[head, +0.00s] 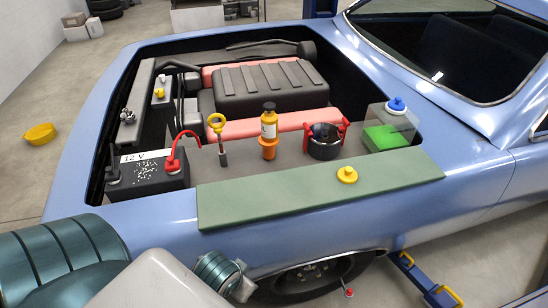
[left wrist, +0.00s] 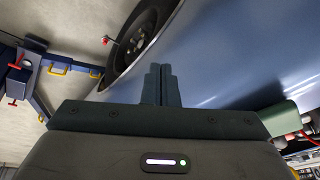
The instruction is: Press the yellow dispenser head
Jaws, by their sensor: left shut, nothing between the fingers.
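A bottle (head: 268,134) with a yellow-orange body, a white label and a dark top stands upright in the engine bay. A small round yellow cap-like piece (head: 347,174) rests on the green mat at the front edge; I cannot tell which of these is the dispenser head. My left gripper (left wrist: 161,72) is shut and empty in the left wrist view, beside the car's blue side and near its wheel. In the head view my left arm comes in at the bottom left, well short of both items; its fingers are not clear there. My right gripper is not in view.
The green mat (head: 250,202) lies along the fender. A black 12 V battery (head: 148,178), a yellow-ringed dipstick (head: 217,122), a red-handled round part (head: 324,147) and a clear tank with a blue cap (head: 396,104) surround the bottle.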

